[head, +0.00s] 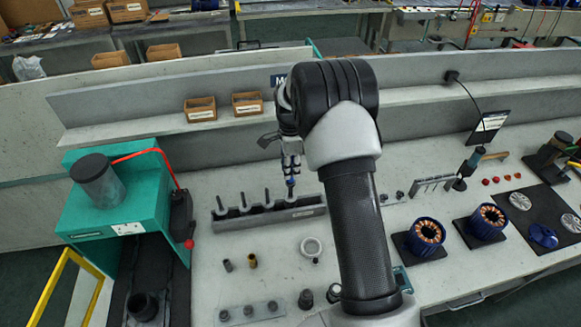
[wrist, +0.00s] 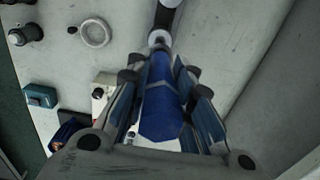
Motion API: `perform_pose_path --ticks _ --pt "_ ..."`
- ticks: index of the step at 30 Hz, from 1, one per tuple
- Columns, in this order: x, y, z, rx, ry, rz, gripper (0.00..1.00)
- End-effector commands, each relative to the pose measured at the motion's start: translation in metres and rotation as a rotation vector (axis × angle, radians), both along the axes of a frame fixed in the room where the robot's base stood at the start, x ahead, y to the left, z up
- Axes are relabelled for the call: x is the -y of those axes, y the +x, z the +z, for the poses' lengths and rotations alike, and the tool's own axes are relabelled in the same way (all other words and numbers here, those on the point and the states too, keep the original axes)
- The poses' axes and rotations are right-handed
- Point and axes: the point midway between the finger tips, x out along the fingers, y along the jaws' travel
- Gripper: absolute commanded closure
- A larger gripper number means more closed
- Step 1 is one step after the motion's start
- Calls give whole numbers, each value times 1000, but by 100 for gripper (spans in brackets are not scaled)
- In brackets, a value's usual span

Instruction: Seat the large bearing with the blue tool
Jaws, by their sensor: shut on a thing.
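My gripper (head: 291,162) is shut on the blue tool (wrist: 160,100), whose blue handle lies between the fingers in the wrist view. In the head view a bit of the blue tool (head: 290,183) shows just below the fingers, at the right part of the grey tool rack (head: 312,211). I cannot tell whether its lower end is clear of the rack. A pale grey ring (head: 311,247), perhaps the large bearing, lies on the bench in front of the rack. It also shows at the upper left of the wrist view (wrist: 95,33).
Several grey tools stand in the rack. A teal press (head: 120,205) with a red lever stands at left. Small sleeves (head: 252,260) and dark round parts (head: 305,299) lie near the ring. Blue motor stators (head: 425,236) stand at right. My arm covers the bench's middle.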

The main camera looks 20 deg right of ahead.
Motion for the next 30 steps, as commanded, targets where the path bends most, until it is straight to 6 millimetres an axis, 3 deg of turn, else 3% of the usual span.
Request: perform_pose_path --ticks 30 --pt "0 0 -25 0 0 0 98"
